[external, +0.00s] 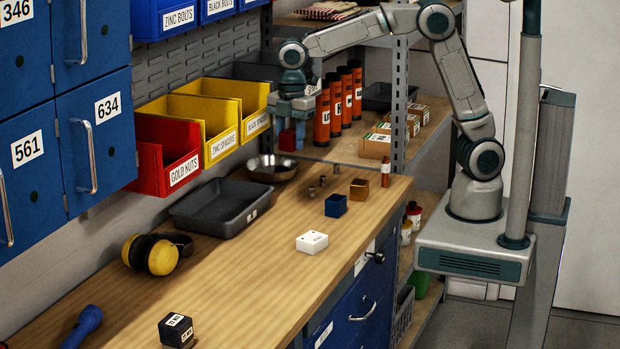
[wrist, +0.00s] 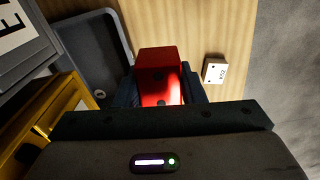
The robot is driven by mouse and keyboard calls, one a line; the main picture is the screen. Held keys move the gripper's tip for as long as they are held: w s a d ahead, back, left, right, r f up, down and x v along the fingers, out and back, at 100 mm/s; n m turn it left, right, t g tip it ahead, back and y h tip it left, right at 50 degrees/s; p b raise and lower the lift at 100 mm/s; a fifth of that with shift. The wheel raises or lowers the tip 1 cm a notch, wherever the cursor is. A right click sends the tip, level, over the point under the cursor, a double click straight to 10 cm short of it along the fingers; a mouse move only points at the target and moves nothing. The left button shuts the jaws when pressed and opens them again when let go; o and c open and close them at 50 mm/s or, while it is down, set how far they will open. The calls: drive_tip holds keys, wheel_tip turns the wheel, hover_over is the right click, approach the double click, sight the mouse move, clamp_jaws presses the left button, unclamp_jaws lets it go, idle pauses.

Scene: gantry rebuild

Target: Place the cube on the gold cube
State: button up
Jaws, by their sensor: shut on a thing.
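In the wrist view the red cube (wrist: 157,68) sits between the dark fingers of my gripper (wrist: 163,92). The gold cube (external: 359,189) stands on the bench near its far right edge, lower and to the right of my gripper in the external view. Its top looks bare. The gold cube does not show in the wrist view.
A blue cube (external: 335,206) stands near the gold cube, with small grey pieces (external: 322,181) behind. A white block (external: 312,242), grey tray (external: 221,228) and metal bowl (external: 271,168) are on the bench (external: 250,278). Orange bottles (external: 322,115) stand close beside my gripper.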

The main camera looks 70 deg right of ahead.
drive_tip(key=s+d+m+b, duration=0.2)
drive_tip(key=s+d+m, duration=0.15)
drive_tip(key=d, duration=0.65)
drive_tip(key=s+d+m+b, duration=0.2)
drive_tip(key=d+m, duration=0.3)
drive_tip(key=d, duration=0.4)
drive_tip(key=s+d+f+m+b, duration=0.2)
drive_tip(key=s+d+f+m, duration=0.1)
drive_tip(key=s+d+m, duration=0.65)
drive_tip(key=n+p, duration=0.1)
hover_over(360, 182)
wheel_tip(360, 182, down, 7)
drive_tip(key=shift+w+r, duration=0.1)
drive_tip(key=shift+r, duration=0.05)
drive_tip(key=shift+f, duration=2)
drive_tip(key=shift+f, duration=0.15)
drive_tip(key=o, duration=1.1)
